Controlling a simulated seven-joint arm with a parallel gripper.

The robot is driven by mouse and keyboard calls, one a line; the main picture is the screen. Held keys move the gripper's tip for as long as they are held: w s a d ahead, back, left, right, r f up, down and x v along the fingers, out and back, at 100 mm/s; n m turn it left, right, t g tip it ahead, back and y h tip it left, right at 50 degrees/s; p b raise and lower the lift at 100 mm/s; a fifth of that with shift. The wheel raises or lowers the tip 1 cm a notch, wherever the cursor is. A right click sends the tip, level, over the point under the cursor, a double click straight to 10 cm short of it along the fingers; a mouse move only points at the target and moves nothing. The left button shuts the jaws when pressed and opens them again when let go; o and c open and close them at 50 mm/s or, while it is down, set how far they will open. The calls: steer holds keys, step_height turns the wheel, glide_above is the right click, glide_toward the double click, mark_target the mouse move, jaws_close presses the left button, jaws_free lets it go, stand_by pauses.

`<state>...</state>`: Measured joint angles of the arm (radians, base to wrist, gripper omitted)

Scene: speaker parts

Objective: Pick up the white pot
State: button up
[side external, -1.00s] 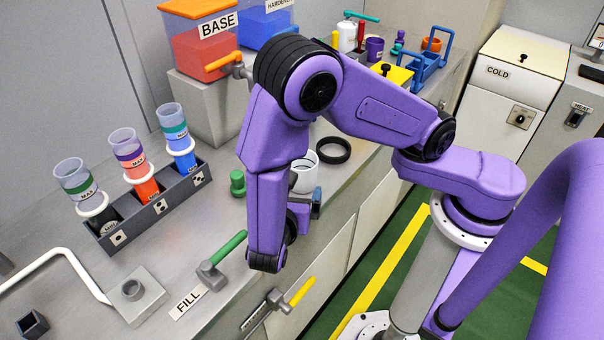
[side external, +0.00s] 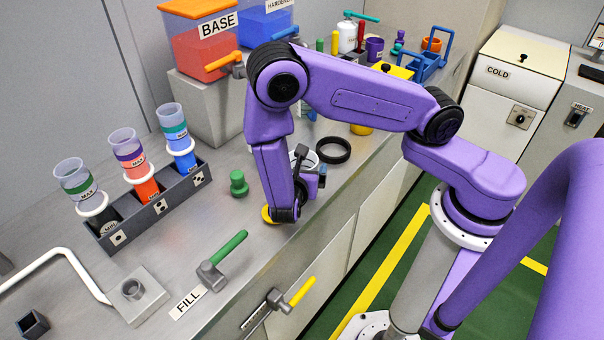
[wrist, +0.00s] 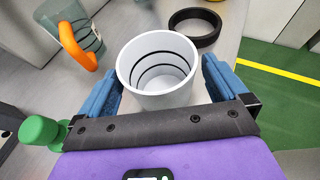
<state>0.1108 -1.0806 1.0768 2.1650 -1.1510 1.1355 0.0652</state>
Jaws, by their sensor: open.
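The white pot (wrist: 150,92) stands upright and open-topped on the grey counter, with dark rings showing inside it. In the side external view the pot (side external: 312,162) is mostly hidden behind my arm. My gripper (wrist: 162,68) is open in the wrist view. One blue finger is to the left of the pot and the other to its right, with the pot between them. The right finger looks very close to the wall; I cannot tell whether either finger touches it.
A black ring (side external: 333,151) lies just beyond the pot. A green knobbed piece (side external: 238,183) stands to the left. A clear vessel with an orange handle (wrist: 78,45) is at upper left in the wrist view. A rack of cups (side external: 150,212) stands further left.

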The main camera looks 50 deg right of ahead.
mark_target(311, 162)
steer(key=shift+x, duration=1.45)
steer(key=shift+c, duration=0.3)
steer(key=c, duration=0.9)
steer(key=shift+r, duration=0.15)
